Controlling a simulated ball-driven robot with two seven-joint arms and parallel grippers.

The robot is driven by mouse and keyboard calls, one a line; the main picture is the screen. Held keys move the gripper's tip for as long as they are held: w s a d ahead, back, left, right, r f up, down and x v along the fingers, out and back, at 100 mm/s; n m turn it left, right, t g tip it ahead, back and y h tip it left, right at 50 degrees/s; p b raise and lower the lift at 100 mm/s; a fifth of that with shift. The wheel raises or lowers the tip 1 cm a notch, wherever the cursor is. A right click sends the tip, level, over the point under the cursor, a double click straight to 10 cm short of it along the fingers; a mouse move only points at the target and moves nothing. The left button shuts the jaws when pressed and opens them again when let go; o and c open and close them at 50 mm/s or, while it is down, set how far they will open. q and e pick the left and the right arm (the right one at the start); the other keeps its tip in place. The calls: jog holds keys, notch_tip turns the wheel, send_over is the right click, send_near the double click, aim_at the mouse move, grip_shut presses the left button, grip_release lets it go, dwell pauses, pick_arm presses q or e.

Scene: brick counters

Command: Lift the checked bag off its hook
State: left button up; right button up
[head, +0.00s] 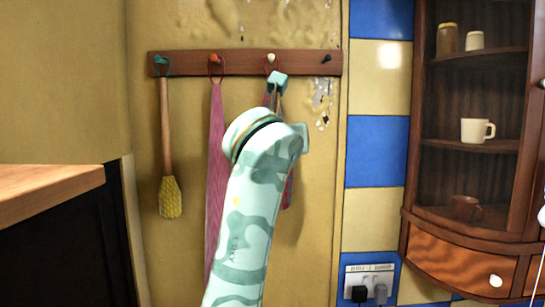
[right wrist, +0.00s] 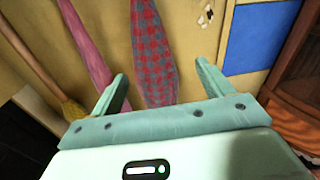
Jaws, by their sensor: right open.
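The checked bag, red and grey-blue, hangs from the white hook (head: 271,57) on the wall rack. In the head view my right arm covers most of it, and only a strip of the checked bag (head: 288,192) shows at the arm's right side. In the right wrist view the checked bag (right wrist: 152,50) hangs in the space between the two fingers. My right gripper (right wrist: 161,70) is open, with a finger on each side of the bag; I cannot tell whether either touches it. In the head view a teal part of my right gripper (head: 278,83) shows just below the white hook. My left gripper is not in view.
The wooden rack (head: 190,64) also holds a yellow-headed brush (head: 170,197) and a pink cloth (head: 216,150), close left of the bag. The black hook (head: 327,58) at right is bare. A wooden cabinet (head: 420,120) stands right; a counter (head: 50,182) is at left.

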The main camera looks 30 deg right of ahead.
jog(key=shift+t+y, duration=0.6)
jog(key=shift+y, duration=0.2)
jog(key=r+p+x, duration=0.1)
jog(key=x, duration=0.3)
jog(key=r+p+x, duration=0.1)
jog(key=x, duration=0.4)
jog(key=r+p+x, duration=0.1)
jog(key=x, duration=0.4)
jog(key=shift+w+a+p, duration=0.1)
jog(key=shift+w+p, duration=0.1)
jog(key=shift+p, duration=0.15)
jog(key=shift+w+d+f, duration=0.2)
jog(key=shift+w, duration=0.15)
jog(key=shift+s+a, duration=0.1)
jog(key=shift+c, duration=0.9)
jog(key=c, duration=1.1)
